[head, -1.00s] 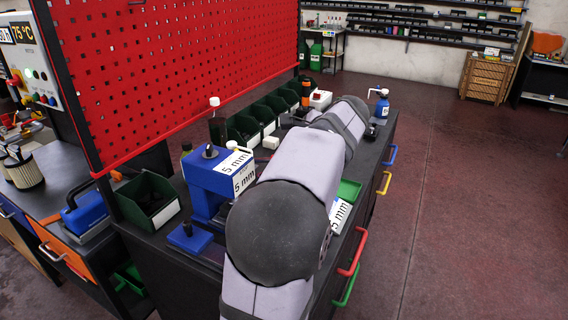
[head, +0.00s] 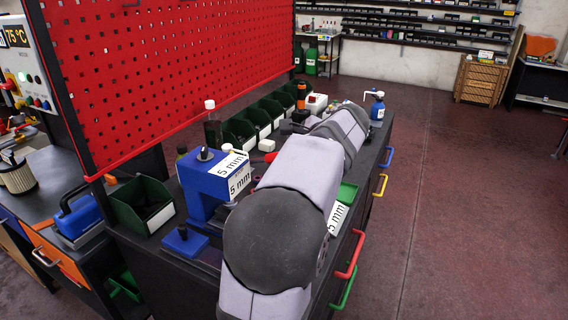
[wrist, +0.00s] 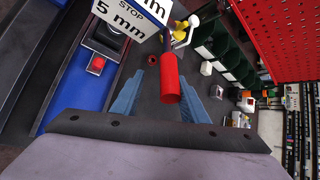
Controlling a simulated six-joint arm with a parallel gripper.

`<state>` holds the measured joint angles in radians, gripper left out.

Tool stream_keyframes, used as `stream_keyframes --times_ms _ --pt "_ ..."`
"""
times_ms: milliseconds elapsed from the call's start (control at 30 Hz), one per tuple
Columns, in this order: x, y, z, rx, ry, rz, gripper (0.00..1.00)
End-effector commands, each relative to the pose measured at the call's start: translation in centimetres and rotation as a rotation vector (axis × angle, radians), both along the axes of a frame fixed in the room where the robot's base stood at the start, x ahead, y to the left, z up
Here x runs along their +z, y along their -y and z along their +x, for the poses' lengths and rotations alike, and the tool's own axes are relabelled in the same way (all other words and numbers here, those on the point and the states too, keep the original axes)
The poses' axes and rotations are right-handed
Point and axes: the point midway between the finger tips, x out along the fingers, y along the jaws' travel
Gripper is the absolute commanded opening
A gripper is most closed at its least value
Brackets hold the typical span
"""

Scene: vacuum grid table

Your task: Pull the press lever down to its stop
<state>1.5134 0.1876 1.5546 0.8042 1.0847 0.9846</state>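The blue press (head: 205,183) stands on the bench in the head view, with white "5 mm" labels on its side. In the wrist view, the red lever handle (wrist: 170,80) points toward my gripper (wrist: 160,98). The two blue fingers are apart, one on each side of the handle's near end. The handle is closer to the right finger, and a gap shows on the left; I cannot tell whether either finger touches it. A "5 mm STOP" label (wrist: 122,18) is at the top.
A red button (wrist: 97,65) sits on a blue base at the left of the wrist view. Green bins (head: 240,130) line the red pegboard (head: 170,70). A dark green bin (head: 143,205) stands left of the press. A blue bottle (head: 377,106) stands at the bench's far end.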

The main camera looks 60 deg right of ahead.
Motion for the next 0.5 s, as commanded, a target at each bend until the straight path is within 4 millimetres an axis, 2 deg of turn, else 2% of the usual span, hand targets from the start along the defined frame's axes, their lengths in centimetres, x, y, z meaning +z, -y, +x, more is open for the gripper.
stream_keyframes --times_ms 167,500 --pt "0.7 -0.3 -0.7 0.000 -0.001 -0.002 0.39" --pt "3.8 -1.8 -3.8 -0.002 -0.002 0.000 0.39"
